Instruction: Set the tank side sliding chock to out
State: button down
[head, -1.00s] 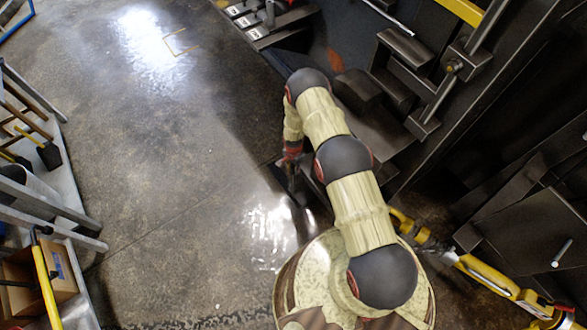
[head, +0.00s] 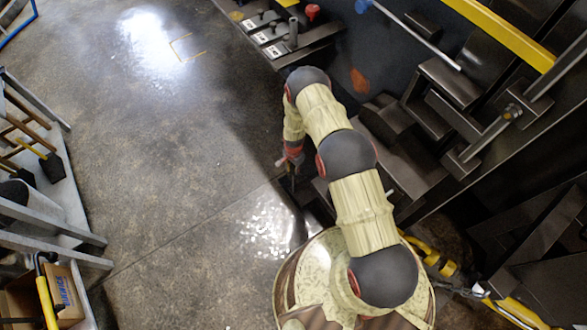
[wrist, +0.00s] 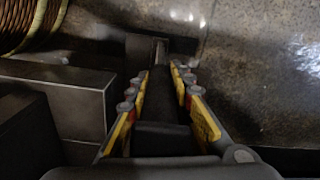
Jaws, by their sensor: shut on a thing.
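My gripper (head: 292,172) is low beside the dark machine, just left of its lower edge in the head view. In the wrist view its yellow-sided fingers (wrist: 161,92) lie along both sides of a dark bar (wrist: 163,108) and are shut on it. The bar runs forward between the fingers to a dark block (wrist: 147,52) at its far end. The bar may be part of the tank side sliding chock; I cannot tell. No label marks it. The head view shows little of it, as the arm hides much of the spot.
A dark box-shaped part (wrist: 85,95) stands close left of the fingers. Control levers (head: 272,38) sit on the machine at the top. A long yellow bar (head: 500,32) crosses the top right. A tool shelf (head: 62,195) stands at the left. The floor between is clear.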

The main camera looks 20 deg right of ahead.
jog(key=c, duration=1.8)
grip_release()
jog(key=shift+w+a+r, duration=0.1)
jog(key=shift+w+a, duration=0.05)
jog(key=shift+w, duration=0.45)
jog(key=shift+o, duration=1.1)
jog(key=shift+s, duration=0.1)
jog(key=shift+s, duration=0.2)
notch_tip(320, 180, up, 12)
jog(key=shift+f, duration=0.1)
